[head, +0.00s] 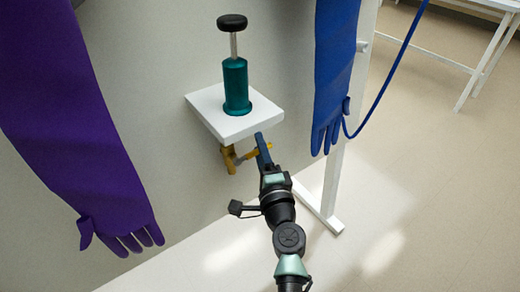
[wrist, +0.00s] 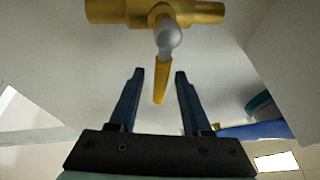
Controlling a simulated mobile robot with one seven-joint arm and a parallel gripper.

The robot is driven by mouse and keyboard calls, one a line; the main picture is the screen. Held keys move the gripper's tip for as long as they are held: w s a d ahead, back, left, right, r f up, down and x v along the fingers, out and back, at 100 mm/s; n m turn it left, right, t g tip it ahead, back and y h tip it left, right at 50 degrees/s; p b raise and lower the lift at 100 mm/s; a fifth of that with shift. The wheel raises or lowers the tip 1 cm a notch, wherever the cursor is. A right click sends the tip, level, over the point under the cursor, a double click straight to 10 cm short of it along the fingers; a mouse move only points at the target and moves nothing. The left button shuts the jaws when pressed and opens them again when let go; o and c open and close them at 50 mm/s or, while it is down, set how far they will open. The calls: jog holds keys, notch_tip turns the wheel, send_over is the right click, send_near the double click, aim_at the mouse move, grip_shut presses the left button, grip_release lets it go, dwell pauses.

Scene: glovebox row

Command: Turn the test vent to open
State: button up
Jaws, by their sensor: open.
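The test vent is a brass valve (head: 228,160) mounted under a small white shelf on the wall. Its body (wrist: 165,12) crosses the top of the wrist view, with a grey rounded stem. A yellow lever (wrist: 161,80) extends from the stem toward my gripper. My gripper (head: 262,148) is at the lever, just below the shelf's front corner. In the wrist view my gripper (wrist: 159,72) is open, with the lever between its two blue fingers and a gap showing on each side. In the head view the fingers partly hide the lever.
The white shelf (head: 205,103) holds a teal cylinder (head: 236,85) with a black knob on top, close above my gripper. A purple glove (head: 80,120) hangs at left. A blue glove (head: 332,75) hangs close at right, before a white post (head: 334,180).

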grip_shut()
dwell(1.4)
